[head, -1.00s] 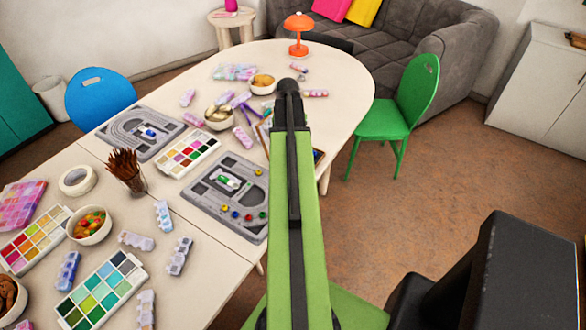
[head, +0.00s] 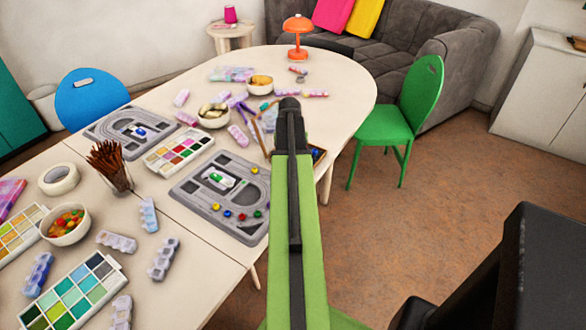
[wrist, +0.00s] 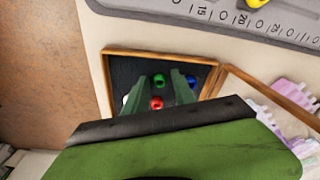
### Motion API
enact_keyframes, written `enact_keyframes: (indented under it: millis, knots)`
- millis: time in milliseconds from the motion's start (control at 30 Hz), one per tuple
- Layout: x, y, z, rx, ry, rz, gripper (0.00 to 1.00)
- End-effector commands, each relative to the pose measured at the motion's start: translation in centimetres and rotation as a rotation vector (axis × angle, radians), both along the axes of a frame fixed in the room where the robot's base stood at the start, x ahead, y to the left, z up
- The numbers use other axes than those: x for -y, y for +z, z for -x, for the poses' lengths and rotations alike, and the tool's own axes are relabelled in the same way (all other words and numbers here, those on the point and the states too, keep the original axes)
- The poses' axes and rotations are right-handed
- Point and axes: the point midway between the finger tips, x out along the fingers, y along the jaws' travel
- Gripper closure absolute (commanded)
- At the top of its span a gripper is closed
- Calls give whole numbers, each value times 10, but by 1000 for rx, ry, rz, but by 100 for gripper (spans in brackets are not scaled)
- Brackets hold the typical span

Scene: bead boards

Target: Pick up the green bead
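In the wrist view a green bead (wrist: 158,80) lies in a dark, wood-framed tray (wrist: 106,82). A red bead (wrist: 156,103) is just below it, a blue bead (wrist: 191,81) to its right, and a white bead (wrist: 125,99) to its left, partly hidden. My gripper (wrist: 161,80) is open over the tray, its two fingers apart on either side of the green and red beads. It holds nothing. In the head view my arm hides most of the tray. Another green bead (head: 257,214) sits on the grey bead board (head: 185,187).
The grey board also carries red, blue and yellow beads. A ruler-marked grey board (wrist: 210,12) is near the tray in the wrist view. Paint palettes, bowls, a brush cup (head: 112,170) and an orange lamp (head: 298,32) crowd the table. A green chair (head: 405,110) stands to the right.

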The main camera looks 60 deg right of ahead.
Motion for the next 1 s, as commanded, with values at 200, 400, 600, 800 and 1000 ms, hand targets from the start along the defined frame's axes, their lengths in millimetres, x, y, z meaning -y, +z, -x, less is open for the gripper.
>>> enact_keyframes:
  millis: [200, 400, 600, 800, 1000]
  knots:
    - [0, 2, 0, 0, 0, 0, 75]
    - [0, 2, 1, 0, -1, 0, 100]
    - [0, 2, 1, 0, -1, 0, 100]
    - [0, 4, 1, 0, -1, 0, 100]
    - [1, 25, 1, 0, -2, 0, 100]
